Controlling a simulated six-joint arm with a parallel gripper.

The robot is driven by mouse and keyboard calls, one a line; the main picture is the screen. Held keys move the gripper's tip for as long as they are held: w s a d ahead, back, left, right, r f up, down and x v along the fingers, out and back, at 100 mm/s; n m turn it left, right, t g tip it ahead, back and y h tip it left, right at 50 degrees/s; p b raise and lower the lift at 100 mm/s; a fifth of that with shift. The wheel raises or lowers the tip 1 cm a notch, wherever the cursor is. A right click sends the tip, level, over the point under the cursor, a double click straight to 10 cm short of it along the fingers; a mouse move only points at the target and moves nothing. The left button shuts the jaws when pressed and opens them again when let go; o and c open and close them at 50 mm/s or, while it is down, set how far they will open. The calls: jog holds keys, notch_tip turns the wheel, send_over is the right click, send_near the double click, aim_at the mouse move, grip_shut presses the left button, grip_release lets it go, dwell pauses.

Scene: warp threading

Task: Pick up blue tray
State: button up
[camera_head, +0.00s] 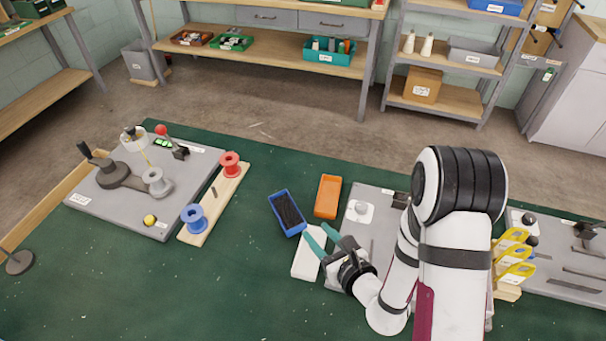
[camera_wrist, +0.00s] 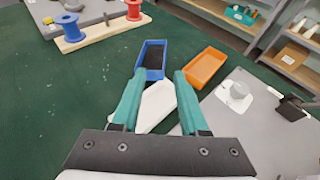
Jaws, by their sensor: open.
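The blue tray (camera_head: 276,206) lies on the green bench top and holds a dark mass of thin pieces. In the wrist view the blue tray (camera_wrist: 141,56) lies just beyond the fingertips. My gripper (camera_head: 320,232) has teal fingers, and it also shows in the wrist view (camera_wrist: 157,74). It is open and empty, with its fingers spread toward the near end of the tray. The tray does not appear to be between the fingers. The exact height of the fingers above the bench is hard to tell.
An orange tray (camera_head: 328,197) sits right of the blue one. A white block (camera_head: 306,260) lies under the fingers. A wooden board (camera_head: 217,202) with red and blue spools is to the left. A grey plate (camera_head: 361,224) is to the right.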

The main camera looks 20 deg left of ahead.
send_near(287, 212)
jog(key=w, duration=0.2)
jog(key=w+r, duration=0.1)
jog(key=shift+w+a+h, duration=0.35)
jog(key=shift+h, duration=0.05)
jog(key=x, duration=0.6)
jog(key=shift+r, duration=0.1)
grip_shut()
dwell(0.6)
